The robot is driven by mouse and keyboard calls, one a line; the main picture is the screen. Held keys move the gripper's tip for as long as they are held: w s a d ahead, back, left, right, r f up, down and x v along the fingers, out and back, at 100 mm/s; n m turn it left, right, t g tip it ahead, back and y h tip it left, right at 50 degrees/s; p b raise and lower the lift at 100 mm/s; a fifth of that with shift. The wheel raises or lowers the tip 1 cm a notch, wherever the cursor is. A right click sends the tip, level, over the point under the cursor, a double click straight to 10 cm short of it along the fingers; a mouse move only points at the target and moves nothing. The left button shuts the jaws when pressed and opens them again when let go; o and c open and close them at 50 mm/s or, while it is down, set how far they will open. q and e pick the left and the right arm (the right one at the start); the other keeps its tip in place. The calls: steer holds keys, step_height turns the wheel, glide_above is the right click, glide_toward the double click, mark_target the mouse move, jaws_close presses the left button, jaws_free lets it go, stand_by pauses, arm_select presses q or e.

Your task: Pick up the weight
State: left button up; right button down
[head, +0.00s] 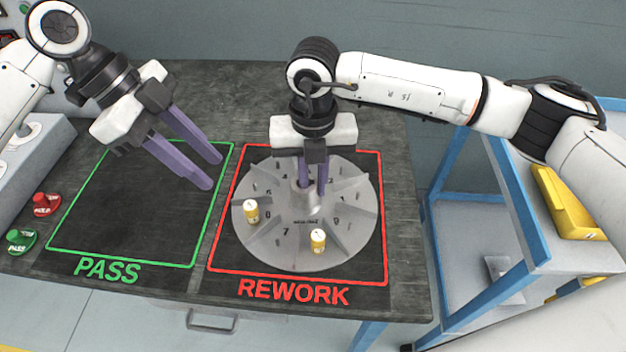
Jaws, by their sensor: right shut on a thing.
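A grey bladed wheel (306,246) with numbered sectors lies flat inside the red REWORK square. Two small yellow weights with pale tops stand on it, one at its left (251,211) and one near its front (318,241). My left gripper (209,173) is open and empty, tilted above the right part of the green PASS square, left of the wheel.
The green PASS square (95,248) is bare. A red button (45,203) and a green button (20,240) sit at the bench's left edge. A blue-framed cart (445,235) with a yellow bin (568,205) stands right of the dark bench.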

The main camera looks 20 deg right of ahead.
arm_select(q)
steer(key=shift+d, duration=0.1)
steer(key=shift+c, duration=0.3)
arm_select(e)
steer(key=shift+s+d+f, duration=0.1)
arm_select(q)
steer(key=t+y, duration=0.2)
steer(key=y, duration=0.3)
glide_toward(248, 205)
steer(key=shift+w+f, duration=0.1)
step_height(248, 205, down, 5)
steer(key=shift+f, duration=0.15)
steer(key=shift+d+f, duration=0.15)
steer(key=shift+f, duration=2.75)
arm_select(e)
steer(key=shift+f, duration=0.1)
arm_select(q)
jaws_close()
steer(key=shift+r, duration=5.05)
steer(key=shift+r, duration=0.1)
arm_select(e)
steer(key=shift+s, duration=0.1)
